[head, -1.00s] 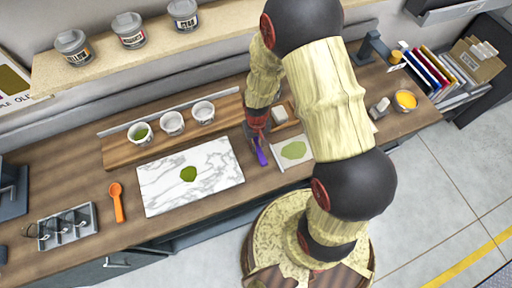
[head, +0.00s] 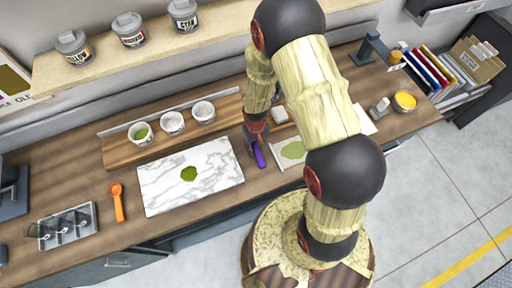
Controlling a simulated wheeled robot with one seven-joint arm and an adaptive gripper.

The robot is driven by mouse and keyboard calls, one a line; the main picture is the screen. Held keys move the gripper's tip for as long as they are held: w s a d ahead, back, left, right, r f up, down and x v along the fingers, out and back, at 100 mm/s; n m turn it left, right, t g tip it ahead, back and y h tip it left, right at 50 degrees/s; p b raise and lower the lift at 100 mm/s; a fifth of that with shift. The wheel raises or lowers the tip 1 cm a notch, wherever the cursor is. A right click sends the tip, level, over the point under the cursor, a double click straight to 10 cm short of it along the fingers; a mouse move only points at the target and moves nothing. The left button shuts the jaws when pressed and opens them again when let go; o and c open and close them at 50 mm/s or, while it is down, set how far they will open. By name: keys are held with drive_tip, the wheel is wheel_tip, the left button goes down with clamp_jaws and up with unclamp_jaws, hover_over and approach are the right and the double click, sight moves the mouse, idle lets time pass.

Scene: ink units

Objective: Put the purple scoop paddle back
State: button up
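The purple scoop paddle (head: 259,155) is at the right of the white marble slab (head: 215,172), just left of the white card with a green patch (head: 293,150). My gripper (head: 254,139) reaches down to its upper end and appears shut on it. The fingertips are small and partly hidden, and I cannot tell whether the paddle touches the counter. A grey slotted tray (head: 68,228) with small pale scoops stands at the left end of the counter. An orange scoop paddle (head: 118,202) lies between that tray and the slab.
A wooden stand (head: 120,152) with several white cups runs behind the slab; one cup (head: 140,133) holds green ink. Lidded grey jars (head: 131,30) stand on the shelf above. The counter left of the slab has bare room.

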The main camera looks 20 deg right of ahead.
drive_tip(key=shift+r, duration=0.1)
wheel_tip(320, 180, up, 12)
wheel_tip(320, 180, up, 10)
drive_tip(key=t, duration=0.1)
hover_over(256, 149)
wheel_tip(256, 149, up, 9)
drive_tip(key=s+t, duration=0.2)
drive_tip(key=s+r+t, duration=0.2)
drive_tip(key=s+r, duration=1)
drive_tip(key=r, duration=0.1)
drive_tip(key=shift+r+t, duration=0.35)
drive_tip(key=shift+t, duration=0.05)
wheel_tip(256, 149, down, 17)
drive_tip(key=b, duration=1.7)
